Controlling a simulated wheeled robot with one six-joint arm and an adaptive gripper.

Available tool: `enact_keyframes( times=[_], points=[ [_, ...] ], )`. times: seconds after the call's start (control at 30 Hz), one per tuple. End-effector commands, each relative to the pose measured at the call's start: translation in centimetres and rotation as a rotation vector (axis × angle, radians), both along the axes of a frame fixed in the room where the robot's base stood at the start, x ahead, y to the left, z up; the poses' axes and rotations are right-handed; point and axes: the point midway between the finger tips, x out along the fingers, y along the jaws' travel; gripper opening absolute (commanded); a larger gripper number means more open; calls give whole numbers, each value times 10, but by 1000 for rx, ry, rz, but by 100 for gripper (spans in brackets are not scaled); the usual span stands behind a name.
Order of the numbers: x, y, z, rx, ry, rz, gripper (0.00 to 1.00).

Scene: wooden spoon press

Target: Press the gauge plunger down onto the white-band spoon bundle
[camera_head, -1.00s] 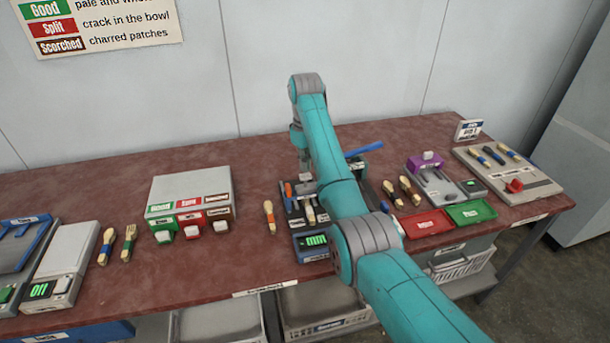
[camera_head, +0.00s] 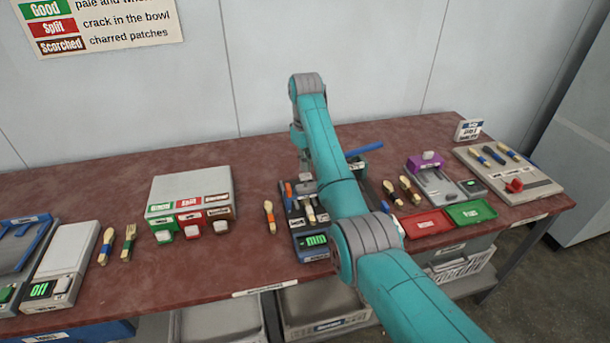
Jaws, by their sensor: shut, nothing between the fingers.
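The gauge (camera_head: 311,241) is a dark blue-grey device with a green "mm" display, left of my arm's big teal link. A pale spoon bundle (camera_head: 310,213) lies on its bed; its band looks pale, but is too small to read surely. A small grey block, seemingly the plunger head, stands above the bundle's far end. My gripper (camera_head: 305,174) points down at the gauge's far end, shut and empty, at or just above that block. I cannot tell whether they touch. My arm hides the gauge's right side.
A loose spoon (camera_head: 270,217) lies left of the gauge. A grey box (camera_head: 190,187) with green, red and brown labels stands further left. Right of my arm are more spoons (camera_head: 409,190), a red tray (camera_head: 427,223) and a green tray (camera_head: 471,212).

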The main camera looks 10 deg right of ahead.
Motion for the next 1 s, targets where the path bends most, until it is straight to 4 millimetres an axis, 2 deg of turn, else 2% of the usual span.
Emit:
enact_keyframes(
  times=[1.0],
  points=[
    [0, 0, -13, 0, 1, 0, 0]
  ],
)
